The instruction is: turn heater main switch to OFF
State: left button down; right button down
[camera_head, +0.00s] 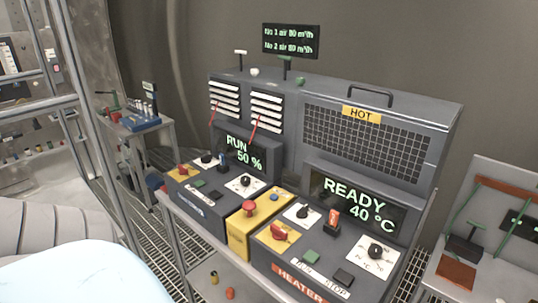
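The heater panel (275,259) is the dark console at the lower right, with a red "HEATER" label (300,283) on its front. A red rotary switch (281,233) sits on a yellow plate at its left end and looks like the main switch; its exact position is too small to read. Beside it are a black knob (303,211) on a white plate, an orange-tagged lever (333,218), and a dial (376,251) marked in °C. The heater display (353,203) reads READY 40 °C. Neither of my grippers is in view.
A yellow block with a red mushroom button (249,206) separates the heater panel from the fan-like panel at left, whose display (242,152) reads RUN 50 %. A mesh box (372,140) marked HOT stands behind. Side tables stand left (143,124) and right (495,281).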

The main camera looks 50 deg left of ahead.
aim_at(278, 234)
jog(key=u, duration=1.45)
jog(key=k+u, duration=0.35)
jog(key=k+j+u, duration=0.1)
jog(key=k+u, duration=0.15)
jog(key=u, duration=0.15)
jog(key=k+j+u, duration=0.2)
jog(key=u, duration=0.15)
jog(key=k, duration=0.1)
